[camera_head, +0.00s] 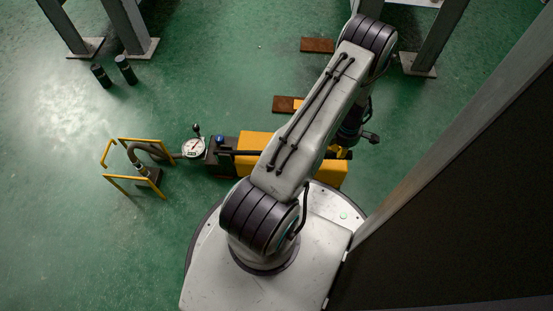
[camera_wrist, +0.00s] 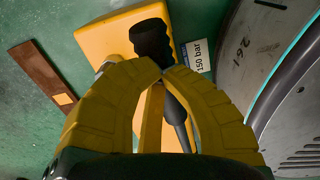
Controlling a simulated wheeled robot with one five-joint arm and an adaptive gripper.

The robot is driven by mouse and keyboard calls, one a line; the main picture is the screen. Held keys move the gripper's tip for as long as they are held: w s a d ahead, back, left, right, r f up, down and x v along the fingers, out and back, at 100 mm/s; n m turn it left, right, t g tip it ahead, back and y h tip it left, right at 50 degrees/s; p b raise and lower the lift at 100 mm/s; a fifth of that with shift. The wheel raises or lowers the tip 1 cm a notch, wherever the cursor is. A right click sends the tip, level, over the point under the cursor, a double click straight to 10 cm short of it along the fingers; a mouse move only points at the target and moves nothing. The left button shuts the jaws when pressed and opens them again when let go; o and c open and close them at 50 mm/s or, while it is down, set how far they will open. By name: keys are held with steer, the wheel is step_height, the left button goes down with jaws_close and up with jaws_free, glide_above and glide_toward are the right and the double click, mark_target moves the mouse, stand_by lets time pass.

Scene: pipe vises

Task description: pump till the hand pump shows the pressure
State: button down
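The hand pump (camera_head: 255,140) has a yellow body and lies on the green floor, partly hidden under my arm. Its round white gauge (camera_head: 193,147) is at its left end; the needle is too small to read. A black lever with a thick grip (camera_wrist: 151,38) runs along the pump. My gripper (camera_wrist: 164,72) has yellow fingers, with the tips close together at the lever just below its grip; the right finger covers part of the lever. It seems shut on the lever. In the head view my gripper (camera_head: 341,149) is at the pump's right end. A label (camera_wrist: 198,60) reads "150 bar".
A yellow-railed frame (camera_head: 142,182) with a hose and fitting stands left of the gauge. Two black cylinders (camera_head: 113,73) stand at the upper left. Rusty plates (camera_head: 317,45) lie behind the pump. Steel legs (camera_head: 127,25) rise at the back, and a dark panel (camera_head: 460,190) is at the right.

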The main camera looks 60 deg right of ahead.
steer(key=shift+w+a+r+p, duration=0.15)
steer(key=shift+r+p, duration=0.55)
steer(key=shift+r, duration=0.35)
steer(key=shift+w+d+r+p, duration=0.15)
steer(key=shift+r+p, duration=0.5)
steer(key=shift+r, duration=0.35)
step_height(320, 180, up, 7)
steer(key=w+p, duration=0.1)
steer(key=p, duration=0.3)
steer(key=shift+w+a+f+p, duration=0.15)
steer(key=shift+w+a+p, duration=0.15)
steer(key=shift+w+a, duration=0.1)
steer(key=shift+r+p, duration=1.7)
steer(key=shift+r, duration=0.85)
